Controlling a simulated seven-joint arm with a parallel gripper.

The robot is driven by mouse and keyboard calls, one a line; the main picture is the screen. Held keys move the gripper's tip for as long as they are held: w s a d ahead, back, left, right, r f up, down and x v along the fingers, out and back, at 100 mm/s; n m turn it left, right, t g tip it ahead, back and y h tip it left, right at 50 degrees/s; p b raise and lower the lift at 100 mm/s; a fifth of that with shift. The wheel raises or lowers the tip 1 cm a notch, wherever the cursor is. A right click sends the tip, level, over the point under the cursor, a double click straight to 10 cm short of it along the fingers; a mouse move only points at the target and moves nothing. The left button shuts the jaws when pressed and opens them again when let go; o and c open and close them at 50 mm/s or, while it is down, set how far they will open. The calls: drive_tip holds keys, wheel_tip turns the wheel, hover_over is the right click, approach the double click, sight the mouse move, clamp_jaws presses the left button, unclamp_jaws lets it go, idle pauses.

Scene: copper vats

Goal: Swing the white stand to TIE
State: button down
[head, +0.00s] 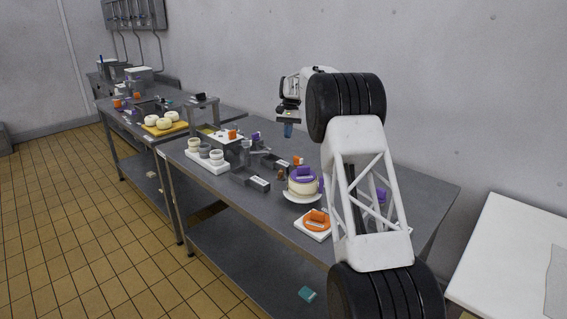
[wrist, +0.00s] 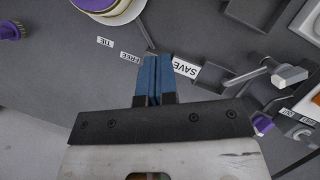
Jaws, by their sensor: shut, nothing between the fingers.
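The white stand (head: 301,198) is a round plate on the grey table, with a cream-coloured round cake or cheese (head: 302,187) and a purple piece on it. Part of its rim shows at the top left of the wrist view (wrist: 136,14). A TIE label (wrist: 105,42) and a FREE label (wrist: 130,58) lie on the table beside it; TIE is further left. My gripper (head: 288,130) is above the table behind the stand, apart from it. Its blue fingers (wrist: 153,68) are together and empty.
A grey tray labelled SAVE (wrist: 186,68) is right of the fingers. An orange tool on a white board (head: 313,225) is in front of the stand. White cups (head: 194,145) stand further left. My arm hides the table's right part.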

idle(0.3)
drive_tip(key=s+a+f, duration=0.2)
drive_tip(key=s+f, duration=0.5)
drive_tip(key=f, duration=0.2)
drive_tip(key=shift+s+f, duration=0.15)
drive_tip(key=shift+s, duration=0.15)
idle(0.3)
